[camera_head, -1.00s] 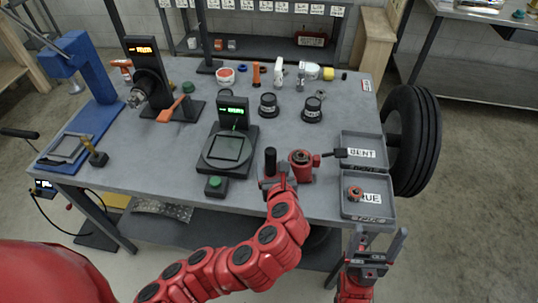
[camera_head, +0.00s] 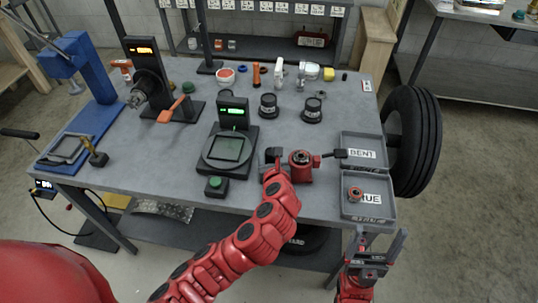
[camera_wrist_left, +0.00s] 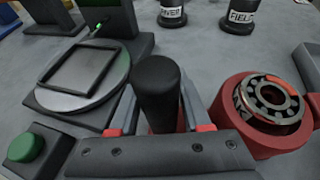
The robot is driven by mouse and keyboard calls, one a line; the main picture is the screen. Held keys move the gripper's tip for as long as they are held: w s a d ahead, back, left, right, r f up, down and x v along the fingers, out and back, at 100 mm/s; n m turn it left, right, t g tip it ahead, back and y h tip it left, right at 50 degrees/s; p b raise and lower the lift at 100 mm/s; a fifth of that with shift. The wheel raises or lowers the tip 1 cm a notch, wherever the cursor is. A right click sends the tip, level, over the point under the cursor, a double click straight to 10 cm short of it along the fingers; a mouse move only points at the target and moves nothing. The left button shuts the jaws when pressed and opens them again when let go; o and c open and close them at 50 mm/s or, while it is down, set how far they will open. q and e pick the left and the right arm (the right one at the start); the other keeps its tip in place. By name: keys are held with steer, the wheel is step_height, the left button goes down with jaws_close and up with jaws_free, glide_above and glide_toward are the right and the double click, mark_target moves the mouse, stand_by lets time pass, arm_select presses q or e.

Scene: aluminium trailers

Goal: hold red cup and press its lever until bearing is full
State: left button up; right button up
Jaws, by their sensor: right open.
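The red cup (camera_head: 301,166) stands near the table's front edge with a bearing (camera_wrist_left: 270,98) seated in its top. A black lever (camera_head: 335,153) sticks out from its right side. Just left of the cup a black upright handle (camera_wrist_left: 157,88) rises between the fingers of my left gripper (camera_wrist_left: 158,112). The fingers flank the handle closely; I cannot tell whether they grip it. In the head view, my left gripper (camera_head: 273,163) partly hides the handle. My right gripper (camera_head: 376,248) is open and empty, in front of the table, below the TRUE tray.
The BENT tray (camera_head: 346,138) and TRUE tray (camera_head: 348,211) lie right of the cup; a red ring-shaped part (camera_head: 355,194) is in the TRUE tray. A scale (camera_head: 225,150) and green button box (camera_head: 216,187) stand to the left. Two dark pots (camera_head: 313,110) are behind.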

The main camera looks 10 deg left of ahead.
arm_select(q)
jaws_close()
stand_by(1.1)
